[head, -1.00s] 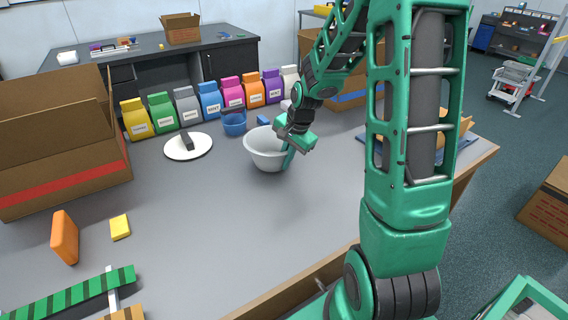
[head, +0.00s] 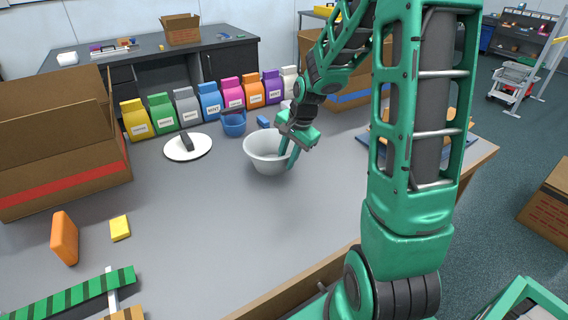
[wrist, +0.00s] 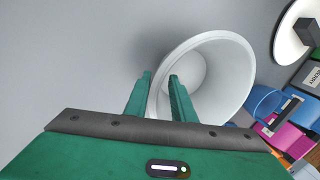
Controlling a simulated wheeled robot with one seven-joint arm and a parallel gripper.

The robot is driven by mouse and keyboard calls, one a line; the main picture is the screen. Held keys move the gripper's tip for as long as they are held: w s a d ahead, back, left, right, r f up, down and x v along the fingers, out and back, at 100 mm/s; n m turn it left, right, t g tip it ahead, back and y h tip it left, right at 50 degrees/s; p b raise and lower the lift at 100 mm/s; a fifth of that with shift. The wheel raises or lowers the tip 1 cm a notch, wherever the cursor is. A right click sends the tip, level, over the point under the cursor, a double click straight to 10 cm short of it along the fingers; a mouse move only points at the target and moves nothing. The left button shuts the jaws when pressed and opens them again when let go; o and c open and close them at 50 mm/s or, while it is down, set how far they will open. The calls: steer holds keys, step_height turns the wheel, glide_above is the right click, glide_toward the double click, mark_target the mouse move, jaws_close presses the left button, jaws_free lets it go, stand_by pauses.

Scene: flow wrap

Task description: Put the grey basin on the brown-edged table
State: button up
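The light grey basin (head: 262,160) stands upright on the grey top of the brown-edged table (head: 225,215). My gripper (head: 288,155) is at the basin's right side, pointing down. Its fingers are apart, one inside the basin and one outside, with the basin's wall between them. In the wrist view the basin (wrist: 222,70) shows its open mouth. My gripper (wrist: 160,85) there straddles the near rim with a gap around the wall. The lower part of the basin's right side is partly hidden behind the outer finger.
A blue bowl (head: 234,128), a white disc with a dark block (head: 188,155) and a row of colored bags (head: 210,101) stand behind and left. A cardboard box (head: 60,155) is at left. The table's front middle is clear.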

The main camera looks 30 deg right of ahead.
steer(key=a+v, duration=0.1)
steer(key=v, duration=0.7)
steer(key=s+r+n+g, duration=0.1)
steer(key=s+n, duration=0.3)
steer(key=s, duration=1)
steer(key=s+d+r+n+g, duration=0.1)
steer(key=s+n, duration=0.3)
steer(key=s, duration=1)
steer(key=shift+s+r+g+h, duration=0.15)
steer(key=shift+r+g+h, duration=0.25)
steer(key=shift+g, duration=0.1)
steer(key=shift+d, duration=0.1)
steer(key=shift+w+f, duration=0.3)
steer(key=shift+w, duration=0.3)
steer(key=shift+o, duration=1.1)
